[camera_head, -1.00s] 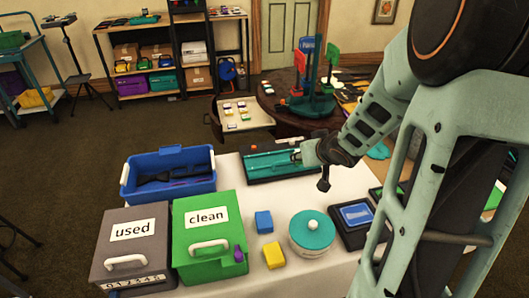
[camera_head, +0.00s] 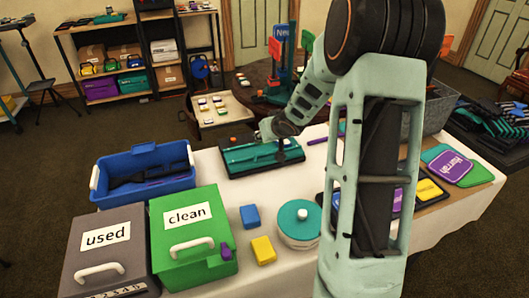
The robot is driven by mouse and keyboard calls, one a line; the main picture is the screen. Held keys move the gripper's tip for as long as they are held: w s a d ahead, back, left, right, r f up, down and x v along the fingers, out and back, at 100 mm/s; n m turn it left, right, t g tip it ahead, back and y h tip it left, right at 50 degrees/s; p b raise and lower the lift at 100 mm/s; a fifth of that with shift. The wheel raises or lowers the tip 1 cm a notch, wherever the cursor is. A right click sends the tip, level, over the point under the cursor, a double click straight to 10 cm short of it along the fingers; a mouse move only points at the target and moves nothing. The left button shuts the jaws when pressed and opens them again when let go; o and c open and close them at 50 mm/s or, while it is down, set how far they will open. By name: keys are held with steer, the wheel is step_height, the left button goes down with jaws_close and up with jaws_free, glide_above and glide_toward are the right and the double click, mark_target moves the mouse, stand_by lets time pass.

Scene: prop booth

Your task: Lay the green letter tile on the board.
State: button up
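My gripper (camera_head: 272,130) is at the back edge of the black-framed teal tray (camera_head: 240,168), towards its right end. Its fingers are small and dark, so whether they are open or hold anything is unclear. I cannot pick out a green letter tile for certain. Several small pale, yellow and dark pieces lie on a cream tray (camera_head: 238,115) at the round table behind; their letters are too small to read.
A blue bin (camera_head: 105,188), a grey "used" box (camera_head: 75,258) and a green "clean" box (camera_head: 205,252) stand at left. A blue block (camera_head: 250,216), yellow block (camera_head: 263,249) and round teal-lidded tin (camera_head: 299,222) are in front. Bare cloth shows around the blocks.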

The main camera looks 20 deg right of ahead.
mark_target(262, 148)
steer(key=shift+x, duration=1.05)
steer(key=shift+w+f+b, duration=0.2)
steer(key=shift+f+b, duration=1.05)
steer(key=shift+f, duration=0.55)
steer(key=shift+f, duration=0.2)
steer(key=o, duration=1)
steer(key=shift+r, duration=0.15)
